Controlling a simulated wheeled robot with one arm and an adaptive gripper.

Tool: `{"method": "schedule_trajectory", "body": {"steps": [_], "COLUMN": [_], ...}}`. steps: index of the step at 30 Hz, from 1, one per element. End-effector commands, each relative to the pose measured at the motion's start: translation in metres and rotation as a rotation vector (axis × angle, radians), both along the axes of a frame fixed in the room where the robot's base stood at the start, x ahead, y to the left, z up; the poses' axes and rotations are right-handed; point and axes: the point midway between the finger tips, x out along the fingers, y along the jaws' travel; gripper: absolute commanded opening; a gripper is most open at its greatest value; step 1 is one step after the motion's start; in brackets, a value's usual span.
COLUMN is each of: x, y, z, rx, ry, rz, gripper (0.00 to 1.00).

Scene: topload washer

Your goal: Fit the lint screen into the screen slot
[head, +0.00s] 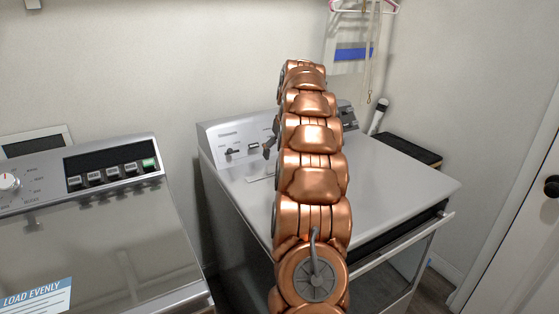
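My copper arm reaches over the top of the grey dryer (395,185) toward its control panel. Dark parts of my gripper (270,140) show at the left edge of the arm, near the panel. The arm hides most of the gripper, so its opening and anything in it cannot be seen. A small pale flat strip (258,178) lies on the dryer top just left of the arm, partly hidden by it. I cannot tell whether this is the lint screen's top edge or the screen slot. No lint screen shows clearly.
A washer (90,240) with a "load evenly" label stands at the left, with a gap before the dryer. The dryer's front door (405,255) appears partly open. A dark box-like item (412,149) sits behind the dryer. A white door (520,220) is at the right.

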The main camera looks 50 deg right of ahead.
Motion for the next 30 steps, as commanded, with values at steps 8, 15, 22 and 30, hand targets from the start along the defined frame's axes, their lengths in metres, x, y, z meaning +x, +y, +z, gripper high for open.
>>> {"method": "schedule_trajectory", "body": {"steps": [8,15,22,30], "x": [-0.014,-0.02,-0.022,-0.022], "y": [0.004,0.006,0.007,0.007], "z": [0.048,0.066,0.07,0.07], "rx": [-0.005,-0.002,-0.001,-0.001], "ry": [-0.005,-0.003,-0.002,-0.002], "rz": [-0.001,-0.001,0.0,0.0], "gripper": [1.0,1.0,1.0,1.0]}}
